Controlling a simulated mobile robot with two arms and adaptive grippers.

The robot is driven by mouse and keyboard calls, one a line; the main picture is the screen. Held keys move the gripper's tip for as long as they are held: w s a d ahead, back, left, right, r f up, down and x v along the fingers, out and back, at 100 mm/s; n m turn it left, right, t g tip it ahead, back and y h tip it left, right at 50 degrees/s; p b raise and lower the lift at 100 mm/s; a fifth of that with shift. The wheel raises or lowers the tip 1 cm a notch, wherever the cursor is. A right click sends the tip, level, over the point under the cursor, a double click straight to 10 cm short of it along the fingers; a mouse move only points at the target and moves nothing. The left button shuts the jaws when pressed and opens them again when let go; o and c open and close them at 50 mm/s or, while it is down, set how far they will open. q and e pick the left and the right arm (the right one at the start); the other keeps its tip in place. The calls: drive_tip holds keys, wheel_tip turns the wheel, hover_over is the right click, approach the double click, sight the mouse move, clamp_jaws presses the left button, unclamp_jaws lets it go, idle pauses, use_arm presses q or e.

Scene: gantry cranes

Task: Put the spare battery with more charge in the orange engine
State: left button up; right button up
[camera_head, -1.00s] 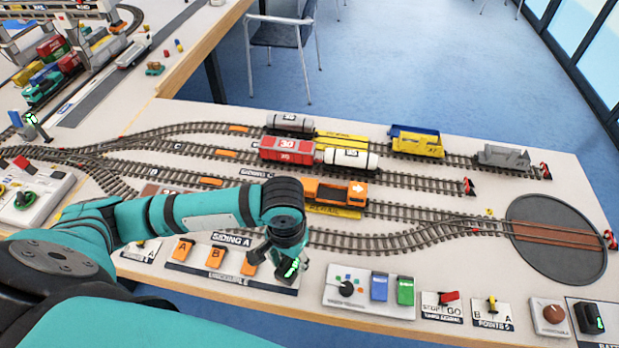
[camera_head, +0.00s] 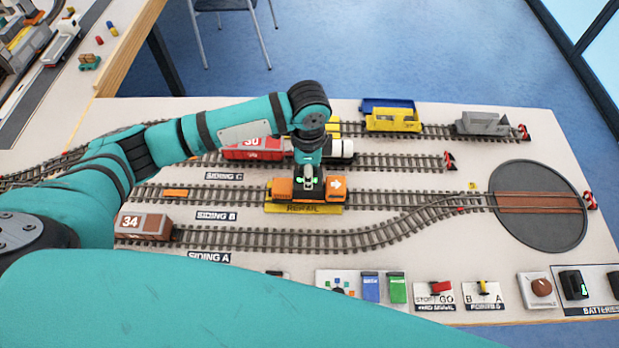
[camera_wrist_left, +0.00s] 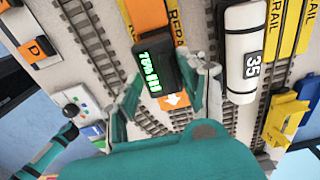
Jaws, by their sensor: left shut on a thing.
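The orange engine (camera_head: 283,187) stands on the siding B track over a yellow rerail plate (camera_head: 305,208). Its white arrow end is at the right. My left gripper (camera_head: 309,166) points down over the engine's middle, shut on a black battery (camera_wrist_left: 152,72) with a lit green display of figures and bars. The battery is at the engine's middle; I cannot tell whether it is seated or just above. In the left wrist view the gripper (camera_wrist_left: 160,95) has a finger on each side of it. Another black battery (camera_head: 574,285) with a green light stands at the batteries plate. My right gripper is not in view.
A red wagon (camera_head: 252,150) and a white tank wagon (camera_head: 341,147) stand close behind the engine. A brown wagon (camera_head: 143,226) stands on siding A. A turntable (camera_head: 538,225) is at the right. Control boxes line the front edge.

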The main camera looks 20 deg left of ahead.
use_arm(q)
drive_tip(key=shift+f, duration=0.35)
drive_tip(key=shift+w+d+f, duration=0.1)
drive_tip(key=shift+f, duration=0.25)
wheel_tip(320, 180, down, 3)
drive_tip(key=shift+f, duration=0.25)
drive_tip(key=o, duration=1)
drive_tip(key=shift+c, duration=0.2)
drive_tip(key=o, duration=0.4)
drive_tip(key=shift+c, duration=0.2)
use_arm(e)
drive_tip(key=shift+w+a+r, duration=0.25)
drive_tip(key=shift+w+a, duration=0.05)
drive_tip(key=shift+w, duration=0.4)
